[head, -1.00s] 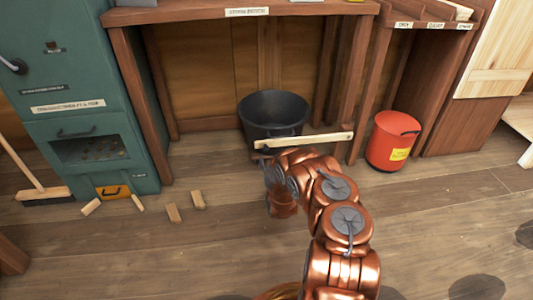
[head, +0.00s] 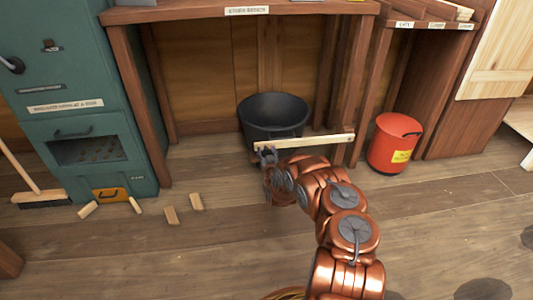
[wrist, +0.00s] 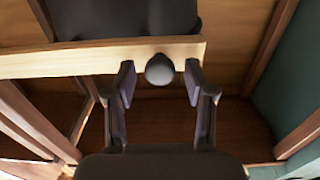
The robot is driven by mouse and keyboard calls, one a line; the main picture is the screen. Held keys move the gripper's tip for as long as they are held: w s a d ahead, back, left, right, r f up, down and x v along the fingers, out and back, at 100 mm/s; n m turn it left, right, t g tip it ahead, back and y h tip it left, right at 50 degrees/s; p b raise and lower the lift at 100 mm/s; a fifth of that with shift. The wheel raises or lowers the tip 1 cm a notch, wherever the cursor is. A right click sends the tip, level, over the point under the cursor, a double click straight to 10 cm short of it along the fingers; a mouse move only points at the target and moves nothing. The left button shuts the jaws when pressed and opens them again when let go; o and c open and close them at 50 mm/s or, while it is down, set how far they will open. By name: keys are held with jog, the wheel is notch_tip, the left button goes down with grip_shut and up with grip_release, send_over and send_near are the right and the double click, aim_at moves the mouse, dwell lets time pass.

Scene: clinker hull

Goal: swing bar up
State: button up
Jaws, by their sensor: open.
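The bar (head: 318,141) is a pale wooden plank lying nearly level in front of the black tub (head: 275,112), low under the bench. In the wrist view the bar (wrist: 60,61) crosses the upper part of the picture and ends just right of the fingers. A dark round knob (wrist: 160,70) is on the bar near that end. My gripper (wrist: 160,86) is open, with one finger on each side of the knob in that view. I cannot tell whether either finger touches it. In the head view my gripper (head: 268,157) is at the bar's left end.
A red bucket (head: 393,145) stands to the right of the bench's right leg. A teal cabinet (head: 85,130) stands at the left. Several small wood blocks (head: 170,215) lie on the floor before it, and a broom (head: 38,195) is further left. The middle floor is clear.

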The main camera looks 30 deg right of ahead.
jog(key=shift+c, duration=0.4)
grip_shut()
